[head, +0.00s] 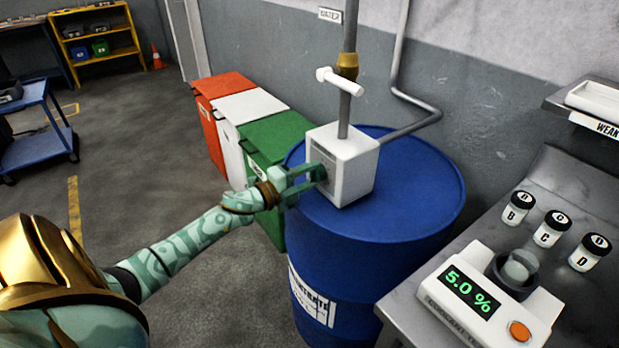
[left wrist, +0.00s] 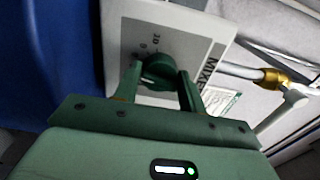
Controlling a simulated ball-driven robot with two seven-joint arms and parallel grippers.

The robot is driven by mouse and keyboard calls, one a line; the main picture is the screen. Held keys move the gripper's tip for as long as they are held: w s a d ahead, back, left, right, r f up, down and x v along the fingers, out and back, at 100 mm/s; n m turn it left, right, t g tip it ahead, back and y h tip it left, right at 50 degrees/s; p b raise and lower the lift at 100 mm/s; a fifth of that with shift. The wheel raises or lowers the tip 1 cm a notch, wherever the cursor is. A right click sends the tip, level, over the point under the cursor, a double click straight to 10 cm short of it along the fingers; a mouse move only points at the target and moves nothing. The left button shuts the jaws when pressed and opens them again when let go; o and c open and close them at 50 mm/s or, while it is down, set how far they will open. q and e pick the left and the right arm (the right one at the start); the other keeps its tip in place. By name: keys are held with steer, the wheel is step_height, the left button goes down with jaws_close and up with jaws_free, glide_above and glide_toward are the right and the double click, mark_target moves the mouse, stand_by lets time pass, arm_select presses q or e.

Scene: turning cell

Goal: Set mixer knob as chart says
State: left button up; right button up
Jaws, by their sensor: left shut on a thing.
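The white mixer box (head: 357,163) stands on top of the blue drum (head: 420,200). Its front plate (left wrist: 190,32) fills the upper middle of the left wrist view, with "MIXER" lettering and a dial scale. The dark green mixer knob (left wrist: 158,72) sits on that plate between my fingers. My left gripper (head: 318,173) reaches the box from the left, and in the left wrist view its fingers (left wrist: 158,88) are shut on the knob. The knob's exact setting is too small to read. A printed sheet (left wrist: 222,100) shows partly beside the plate. My right gripper is not in view.
A coolant tester (head: 490,295) reading 5.0 % stands on the grey bench at right, with lidded jars (head: 551,229) behind it. A pipe with a white valve handle (head: 340,81) rises above the mixer. Red, white and green bins (head: 275,138) stand behind the drum.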

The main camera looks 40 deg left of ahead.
arm_select(q)
steer(key=shift+f+m, duration=0.1)
steer(key=shift+m, duration=0.8)
steer(key=o, duration=1)
steer(key=shift+c, duration=0.2)
steer(key=p+v, duration=0.1)
steer(key=v, duration=1.5)
steer(key=shift+s, duration=0.2)
steer(key=shift+a, duration=0.15)
